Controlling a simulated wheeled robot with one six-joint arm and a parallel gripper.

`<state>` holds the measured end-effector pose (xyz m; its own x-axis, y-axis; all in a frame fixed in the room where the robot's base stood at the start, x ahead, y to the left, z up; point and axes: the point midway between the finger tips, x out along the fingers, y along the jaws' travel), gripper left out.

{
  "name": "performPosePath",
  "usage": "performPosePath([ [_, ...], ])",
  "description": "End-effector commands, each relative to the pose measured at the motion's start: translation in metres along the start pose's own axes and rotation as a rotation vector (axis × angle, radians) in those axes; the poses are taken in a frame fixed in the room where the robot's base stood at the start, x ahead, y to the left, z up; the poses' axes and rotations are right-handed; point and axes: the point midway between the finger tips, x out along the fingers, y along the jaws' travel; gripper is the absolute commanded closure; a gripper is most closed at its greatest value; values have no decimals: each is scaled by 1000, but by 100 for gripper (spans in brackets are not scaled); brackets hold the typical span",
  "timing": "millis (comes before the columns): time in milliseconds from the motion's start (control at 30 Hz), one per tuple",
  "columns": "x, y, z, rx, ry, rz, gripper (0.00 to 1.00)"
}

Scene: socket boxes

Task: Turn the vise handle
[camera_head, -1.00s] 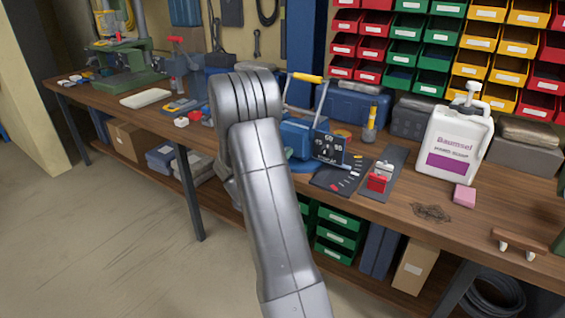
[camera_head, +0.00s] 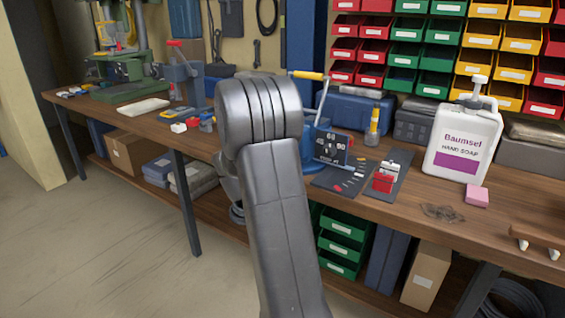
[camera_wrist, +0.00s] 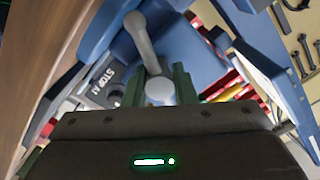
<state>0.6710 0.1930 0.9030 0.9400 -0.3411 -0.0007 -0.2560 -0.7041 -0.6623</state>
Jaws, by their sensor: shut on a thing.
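The blue vise (camera_head: 311,150) stands on the workbench, mostly hidden behind my arm in the head view. It also shows in the wrist view (camera_wrist: 195,48), with a dark plate (camera_wrist: 108,88) lettered "STOP AT" beside it. The grey vise handle (camera_wrist: 143,42) is a bar with rounded ends. My gripper (camera_wrist: 165,85) has its green fingers on both sides of the bar's near end and is shut on it. In the head view my arm hides the gripper and this handle.
A yellow-gripped lever (camera_head: 308,75) rises by the vise. The dark plate (camera_head: 332,148), a red block (camera_head: 383,183), a soap jug (camera_head: 465,145) and a pink block (camera_head: 477,196) are to its right. Red, green and yellow bins (camera_head: 440,60) hang behind.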

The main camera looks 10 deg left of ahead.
Motion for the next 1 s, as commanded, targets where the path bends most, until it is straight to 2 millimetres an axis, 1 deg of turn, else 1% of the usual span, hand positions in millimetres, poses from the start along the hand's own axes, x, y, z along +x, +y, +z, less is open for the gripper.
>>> performPosePath([
  [33, -1, 5, 5, 45, -3, 3, 98],
  [600, -1, 7, 6, 578, -2, 5, 98],
  [800, -1, 7, 6, 733, -1, 6, 98],
  [1000, -1, 6, 5, 834, -2, 7, 98],
])
